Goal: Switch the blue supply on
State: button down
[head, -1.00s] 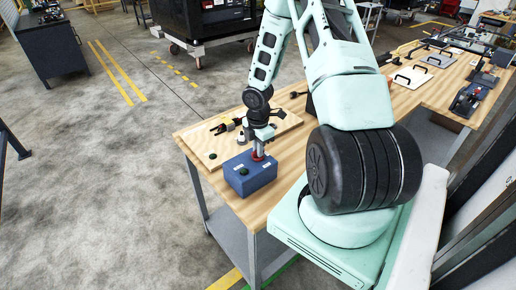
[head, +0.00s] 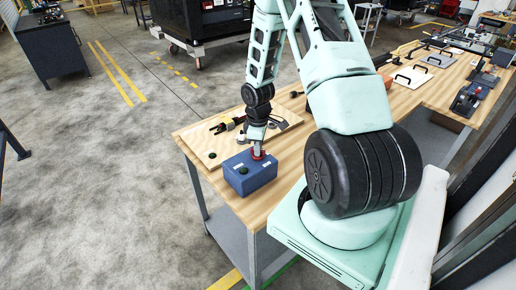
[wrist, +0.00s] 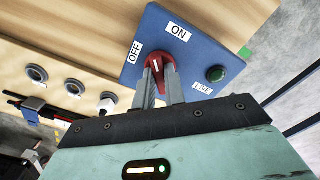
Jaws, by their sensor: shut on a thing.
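The blue supply box (head: 246,178) stands on the near left corner of the wooden bench. In the wrist view, the box (wrist: 205,55) carries OFF, ON and LIVE labels, a dark green round lamp or button (wrist: 217,74) by LIVE, and a red rotary knob (wrist: 160,62) with a white mark. My gripper (wrist: 160,84) is shut on the red knob, with a grey finger on either side. The mark's exact setting between OFF and ON is hard to tell. In the head view, the red knob (head: 258,152) shows under my gripper, whose fingers are mostly hidden.
A wooden board (head: 212,147) with a black cable connector (head: 227,126) lies behind the box. Floor left of the bench is clear.

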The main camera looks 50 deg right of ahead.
jog(key=m+b, duration=0.1)
jog(key=m, duration=0.3)
jog(key=shift+m, duration=0.3)
jog(key=shift+m+b, duration=0.5)
jog(key=shift+m, duration=1.4)
jog(key=c, duration=1.5)
grip_release()
jog(key=shift+o, duration=0.2)
notch_tip(320, 180, up, 18)
jog(key=b, duration=0.3)
jog(key=shift+f, duration=0.25)
